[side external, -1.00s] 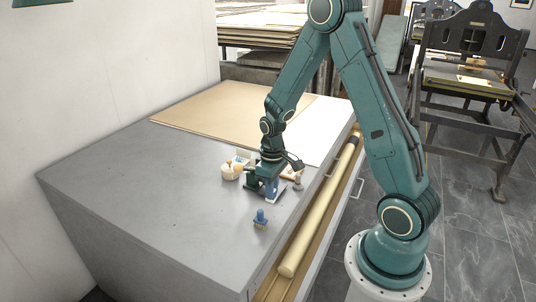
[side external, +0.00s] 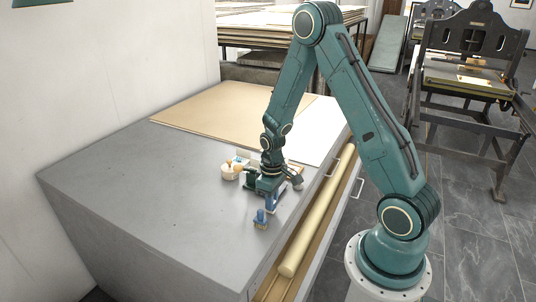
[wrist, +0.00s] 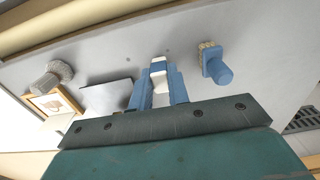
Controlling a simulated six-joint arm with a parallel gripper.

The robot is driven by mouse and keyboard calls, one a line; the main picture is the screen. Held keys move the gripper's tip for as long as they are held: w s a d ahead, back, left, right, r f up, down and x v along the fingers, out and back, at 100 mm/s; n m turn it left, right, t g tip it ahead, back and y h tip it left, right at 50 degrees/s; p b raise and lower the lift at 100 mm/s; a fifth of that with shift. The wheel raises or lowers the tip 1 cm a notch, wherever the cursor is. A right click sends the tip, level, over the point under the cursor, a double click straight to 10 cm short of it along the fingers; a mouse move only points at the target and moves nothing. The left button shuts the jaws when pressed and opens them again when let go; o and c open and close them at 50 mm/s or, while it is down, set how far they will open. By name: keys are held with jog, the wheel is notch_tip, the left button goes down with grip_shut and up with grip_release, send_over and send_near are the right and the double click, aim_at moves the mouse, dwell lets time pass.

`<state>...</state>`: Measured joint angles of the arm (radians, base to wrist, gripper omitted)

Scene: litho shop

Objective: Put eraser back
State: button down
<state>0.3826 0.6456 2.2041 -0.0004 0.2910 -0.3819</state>
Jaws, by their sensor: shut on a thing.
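The eraser (wrist: 158,69), white with a blue band, is pinched between the blue fingers of my gripper (wrist: 160,82) in the wrist view. My gripper (side external: 275,203) is low over the near right part of the grey cabinet top in the side view. The eraser is too small and covered to make out there. I cannot tell whether it touches the surface.
A blue-handled brush (side external: 260,217) stands close by, also in the wrist view (wrist: 215,65). A cream pot (side external: 230,172) is behind left. A grey knobbed piece (wrist: 52,76) and wooden-framed item (wrist: 50,103) lie nearby. An open drawer holds a long roll (side external: 313,225).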

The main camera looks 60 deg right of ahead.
jog(key=shift+f, duration=0.15)
jog(key=c, duration=1.3)
grip_release()
jog(key=shift+c, duration=0.2)
notch_tip(320, 180, up, 12)
jog(key=shift+r, duration=0.2)
